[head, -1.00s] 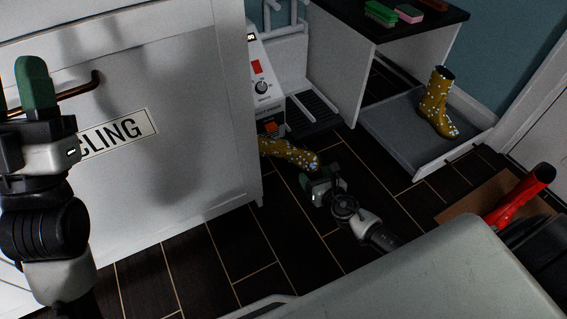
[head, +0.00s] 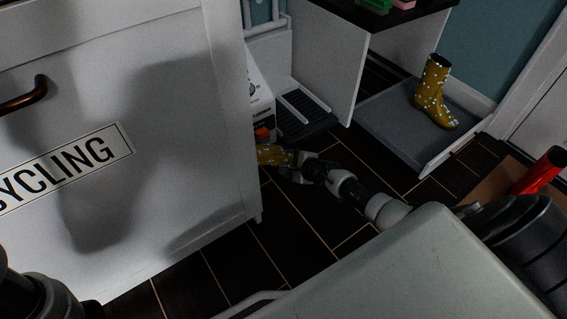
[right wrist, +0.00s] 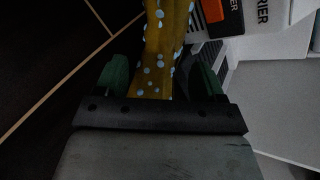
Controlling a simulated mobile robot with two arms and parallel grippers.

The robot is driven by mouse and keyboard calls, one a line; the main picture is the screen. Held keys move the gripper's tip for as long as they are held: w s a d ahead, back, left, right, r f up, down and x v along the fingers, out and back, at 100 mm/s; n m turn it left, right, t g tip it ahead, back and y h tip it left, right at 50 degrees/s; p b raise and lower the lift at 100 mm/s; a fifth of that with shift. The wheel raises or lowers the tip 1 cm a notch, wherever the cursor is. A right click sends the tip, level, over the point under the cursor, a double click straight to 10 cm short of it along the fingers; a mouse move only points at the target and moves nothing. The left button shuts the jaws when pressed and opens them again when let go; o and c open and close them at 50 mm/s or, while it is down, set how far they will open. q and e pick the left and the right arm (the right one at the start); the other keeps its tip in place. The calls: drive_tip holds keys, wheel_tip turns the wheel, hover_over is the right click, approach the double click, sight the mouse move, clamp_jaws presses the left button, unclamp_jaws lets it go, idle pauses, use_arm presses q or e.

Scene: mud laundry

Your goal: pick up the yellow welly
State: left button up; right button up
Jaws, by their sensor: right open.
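A yellow welly with pale spots (head: 271,154) lies on its side on the floor by the white cabinet's corner, partly hidden by the cabinet and my right gripper. It also shows in the right wrist view (right wrist: 166,40), running between the green fingers. My right gripper (head: 293,163) is at the welly's near end. In the right wrist view the gripper (right wrist: 160,80) is open, with one finger on each side of the welly and dark gaps beside it. A second yellow spotted welly (head: 433,92) stands upright on the grey tray. Only part of my left arm shows, at the lower left.
The white cabinet (head: 180,190) with a "CYCLING" label fills the left. A boot dryer with an orange part (head: 262,133) stands just behind the lying welly. The grey tray (head: 385,125) is at the right, and a red boot (head: 538,172) is at the right edge. Dark floor lies between.

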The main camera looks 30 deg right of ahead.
sight(281, 161)
drive_tip(key=b+x, duration=0.3)
drive_tip(key=x, duration=0.1)
drive_tip(key=shift+s+a+f, duration=0.1)
drive_tip(key=shift+s+f, duration=0.1)
drive_tip(key=shift+w+a+f+b, duration=0.1)
drive_tip(key=shift+w+b, duration=0.35)
drive_tip(key=shift+w, duration=0.15)
clamp_jaws()
drive_tip(key=shift+s, duration=0.1)
